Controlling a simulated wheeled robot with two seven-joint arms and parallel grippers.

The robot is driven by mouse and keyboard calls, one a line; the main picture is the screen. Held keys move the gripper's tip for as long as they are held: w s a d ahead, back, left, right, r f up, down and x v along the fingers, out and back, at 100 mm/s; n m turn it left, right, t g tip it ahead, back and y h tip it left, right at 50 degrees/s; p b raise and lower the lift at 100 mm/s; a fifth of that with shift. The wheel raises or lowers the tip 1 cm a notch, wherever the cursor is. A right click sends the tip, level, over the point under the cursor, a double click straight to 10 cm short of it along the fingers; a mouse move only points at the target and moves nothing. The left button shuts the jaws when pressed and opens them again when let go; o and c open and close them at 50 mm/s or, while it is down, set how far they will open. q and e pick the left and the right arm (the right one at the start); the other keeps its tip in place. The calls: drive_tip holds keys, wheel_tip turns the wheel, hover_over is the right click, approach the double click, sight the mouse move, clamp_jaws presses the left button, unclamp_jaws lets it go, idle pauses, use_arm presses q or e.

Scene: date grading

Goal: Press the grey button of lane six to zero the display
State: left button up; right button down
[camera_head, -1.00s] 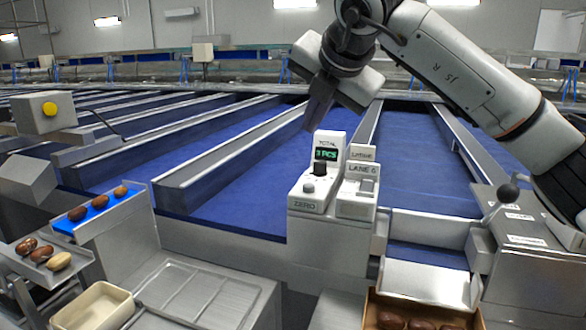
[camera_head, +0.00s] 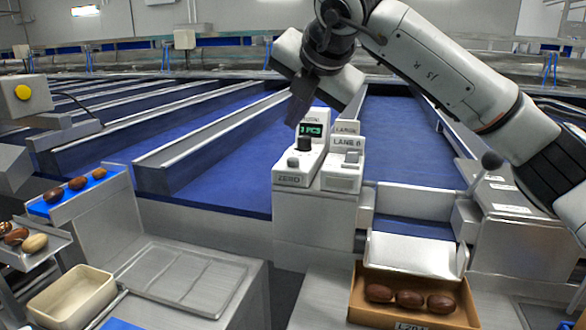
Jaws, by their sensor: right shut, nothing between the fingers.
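The white counter unit (camera_head: 297,174) stands on a metal post in the middle, with a green-lit display (camera_head: 310,130) reading "3 PCS". Below the display is a dark round knob (camera_head: 303,144). A small grey button (camera_head: 292,161) sits lower on the sloped face, above the word ZERO. Beside it on the right is a box marked LANE 6 (camera_head: 345,142) with a grey rocker-like part (camera_head: 351,158). My right gripper (camera_head: 294,121) is shut and empty, pointing down just above and left of the display and knob. It appears apart from the grey button. My left gripper is out of view.
A cardboard box (camera_head: 455,321) with several brown dates is at the front right, below a metal chute (camera_head: 412,254). A cream bin (camera_head: 70,298) and a blue-lined tray with dates (camera_head: 38,207) are at left. A lever with a black ball (camera_head: 491,160) stands at right.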

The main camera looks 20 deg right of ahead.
sight(293, 160)
wheel_tip(293, 160, down, 3)
drive_tip(key=shift+f+b, duration=0.1)
drive_tip(key=shift+b, duration=0.85)
drive_tip(key=shift+f+b, duration=0.45)
drive_tip(key=shift+f, duration=0.05)
idle(0.8)
drive_tip(key=shift+f+b, duration=0.4)
drive_tip(key=shift+b, duration=0.1)
